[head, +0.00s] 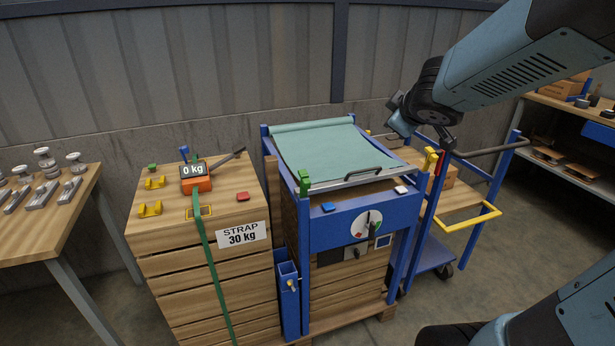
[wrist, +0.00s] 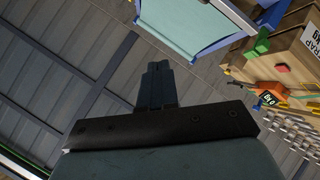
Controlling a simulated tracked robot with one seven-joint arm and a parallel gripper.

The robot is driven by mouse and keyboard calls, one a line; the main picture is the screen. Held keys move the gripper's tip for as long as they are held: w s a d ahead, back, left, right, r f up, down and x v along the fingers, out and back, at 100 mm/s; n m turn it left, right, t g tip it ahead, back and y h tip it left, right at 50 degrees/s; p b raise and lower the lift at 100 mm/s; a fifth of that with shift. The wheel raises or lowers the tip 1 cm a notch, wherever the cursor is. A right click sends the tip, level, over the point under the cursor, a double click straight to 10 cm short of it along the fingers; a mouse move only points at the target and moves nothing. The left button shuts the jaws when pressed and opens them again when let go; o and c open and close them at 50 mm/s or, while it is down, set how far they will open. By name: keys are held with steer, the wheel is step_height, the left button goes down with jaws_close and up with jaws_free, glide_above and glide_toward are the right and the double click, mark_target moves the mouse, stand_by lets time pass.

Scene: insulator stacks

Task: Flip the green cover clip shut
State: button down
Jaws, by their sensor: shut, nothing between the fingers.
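The green cover clip (head: 304,182) stands upright at the front left corner of the blue frame (head: 350,232), beside the left end of the cover's front bar. The teal cover (head: 318,145) is spread over the frame top, with a dark handle (head: 363,172) at its front edge. A green piece in the wrist view (wrist: 262,46), by the frame corner, looks like the same clip. My gripper (wrist: 158,68) is shut and empty, fingers together. It is up at the right in the head view, well apart from the green clip; its fingertips are hard to make out there.
The strapped crate (head: 160,235), with an orange scale (head: 196,184) and lever on top, is close on the left. A blue cart (head: 435,248) with a yellow rail stands right. The space above the cover is clear.

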mark_target(304, 186)
steer(key=s+a+f+n+g+y, duration=0.2)
steer(key=a+f+n+g+y, duration=0.5)
steer(key=a+f+n, duration=0.2)
step_height(304, 186, down, 4)
steer(key=shift+a+f+n, duration=0.1)
steer(key=shift+a+n, duration=0.3)
steer(key=shift+a, duration=0.65)
steer(key=shift+s, duration=0.1)
steer(key=w+a+f, duration=0.6)
steer(key=w+f, duration=0.1)
steer(key=shift+w+a, duration=0.15)
steer(key=shift+w, duration=0.1)
